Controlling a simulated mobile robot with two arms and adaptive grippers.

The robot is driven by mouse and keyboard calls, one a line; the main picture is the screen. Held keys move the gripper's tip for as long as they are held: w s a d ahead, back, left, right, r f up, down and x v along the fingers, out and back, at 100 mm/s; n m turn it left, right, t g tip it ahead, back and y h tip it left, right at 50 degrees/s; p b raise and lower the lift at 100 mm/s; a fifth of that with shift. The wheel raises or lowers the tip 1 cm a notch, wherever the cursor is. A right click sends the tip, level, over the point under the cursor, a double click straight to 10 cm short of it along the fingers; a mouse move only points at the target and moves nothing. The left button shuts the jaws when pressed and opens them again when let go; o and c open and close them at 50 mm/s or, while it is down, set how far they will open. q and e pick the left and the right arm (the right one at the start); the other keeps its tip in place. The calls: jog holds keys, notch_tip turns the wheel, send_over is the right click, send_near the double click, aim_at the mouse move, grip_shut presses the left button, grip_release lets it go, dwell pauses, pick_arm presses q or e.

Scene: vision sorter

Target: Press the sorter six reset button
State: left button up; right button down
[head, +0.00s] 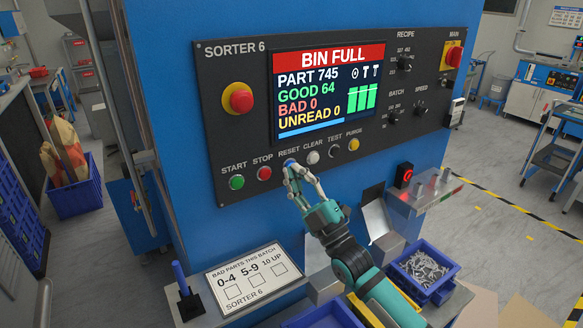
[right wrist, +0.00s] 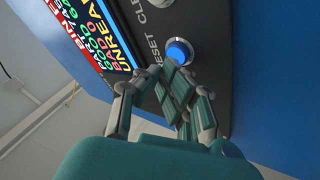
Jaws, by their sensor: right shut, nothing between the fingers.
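The sorter six panel (head: 222,130) is dark, with a screen (head: 327,90) reading BIN FULL, PART 745, GOOD 64, BAD 0, UNREAD 0. The blue reset button (head: 290,162) sits under the RESET label, between the red stop button and the white clear button. My right gripper (head: 292,170) is shut and empty, with its fingertips at the reset button and partly covering it. In the right wrist view the reset button (right wrist: 180,51) looks lit blue, just beyond the fingertips (right wrist: 162,72). I cannot tell whether they touch it. My left gripper is not in view.
Nearby on the panel are the green start button (head: 237,182), red stop button (head: 264,173), white clear button (head: 313,157) and yellow purge button (head: 353,144). A red emergency knob (head: 240,100) sits above. A blue bin (head: 432,290) of metal parts stands below, right of my forearm.

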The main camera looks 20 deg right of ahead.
jog(key=shift+w, duration=0.4)
dwell(0.7)
dwell(0.3)
jog(key=shift+s+d, duration=0.1)
jog(key=shift+s, duration=0.75)
jog(key=s, duration=0.1)
jog(key=s+p, duration=0.1)
jog(key=s, duration=0.1)
jog(key=s+p, duration=0.1)
jog(key=s, duration=0.1)
jog(key=shift+d, duration=0.35)
dwell(0.5)
